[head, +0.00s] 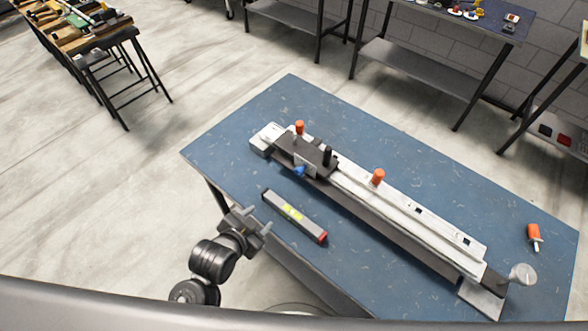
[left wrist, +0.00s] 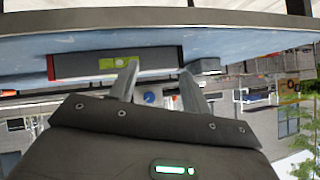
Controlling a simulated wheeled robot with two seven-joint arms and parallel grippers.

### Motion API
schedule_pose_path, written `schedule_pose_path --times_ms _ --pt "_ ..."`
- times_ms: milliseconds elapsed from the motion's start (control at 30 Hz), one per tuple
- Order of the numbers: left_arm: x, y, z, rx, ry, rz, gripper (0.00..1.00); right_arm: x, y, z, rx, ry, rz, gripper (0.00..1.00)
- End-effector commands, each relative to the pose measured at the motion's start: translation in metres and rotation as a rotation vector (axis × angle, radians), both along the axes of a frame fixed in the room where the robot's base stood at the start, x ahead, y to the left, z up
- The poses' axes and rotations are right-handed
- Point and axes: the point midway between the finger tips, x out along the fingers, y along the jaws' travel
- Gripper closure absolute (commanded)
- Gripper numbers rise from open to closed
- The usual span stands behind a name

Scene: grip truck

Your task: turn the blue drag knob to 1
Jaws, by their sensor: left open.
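The blue drag knob (head: 299,171) sits on the near side of the dark carriage (head: 306,153), toward the left end of a long pale rail (head: 410,208) on the blue table. A round blue knob (left wrist: 149,97) also shows between the fingers in the left wrist view. Any number marks are too small to read. My left gripper (head: 256,221) is open and empty, off the table's near edge, to the lower left of the knob and apart from it. Its fingers also show in the left wrist view (left wrist: 157,88). My right gripper is not in view.
A dark spirit level (head: 294,216) with a yellow-green window and red end lies between my left gripper and the rail. An orange-handled tool (head: 534,234) and a clear round dish (head: 523,273) are at the right.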

Motion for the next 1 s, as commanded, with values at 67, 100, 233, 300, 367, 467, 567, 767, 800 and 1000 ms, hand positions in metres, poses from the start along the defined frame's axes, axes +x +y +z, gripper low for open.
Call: schedule_pose_path --times_ms 67,100,233,300,367,467,567,767,800,1000 --pt "0.015 -0.021 0.028 0.016 -0.133 -0.068 0.52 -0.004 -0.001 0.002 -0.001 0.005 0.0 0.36" --pt "0.019 -0.029 0.039 0.023 -0.19 -0.094 0.52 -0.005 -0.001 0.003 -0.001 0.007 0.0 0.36" --pt "0.027 -0.046 0.065 0.04 -0.314 -0.144 0.52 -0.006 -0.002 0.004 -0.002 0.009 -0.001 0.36" --pt "0.028 -0.049 0.07 0.045 -0.34 -0.153 0.52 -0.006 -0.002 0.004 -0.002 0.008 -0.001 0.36" --pt "0.029 -0.05 0.071 0.045 -0.347 -0.156 0.52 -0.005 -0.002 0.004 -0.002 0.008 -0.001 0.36" --pt "0.031 -0.051 0.07 0.046 -0.347 -0.155 0.52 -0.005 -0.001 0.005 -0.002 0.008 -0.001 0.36" --pt "0.04 -0.054 0.067 0.047 -0.346 -0.154 0.52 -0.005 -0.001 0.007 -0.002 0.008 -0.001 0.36" --pt "0.071 -0.068 0.056 0.047 -0.345 -0.154 0.52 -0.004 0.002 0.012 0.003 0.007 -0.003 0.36" --pt "0.078 -0.071 0.053 0.047 -0.345 -0.153 0.52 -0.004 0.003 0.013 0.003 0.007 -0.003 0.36" --pt "0.106 -0.084 0.042 0.046 -0.344 -0.154 0.52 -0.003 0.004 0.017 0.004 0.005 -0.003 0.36"
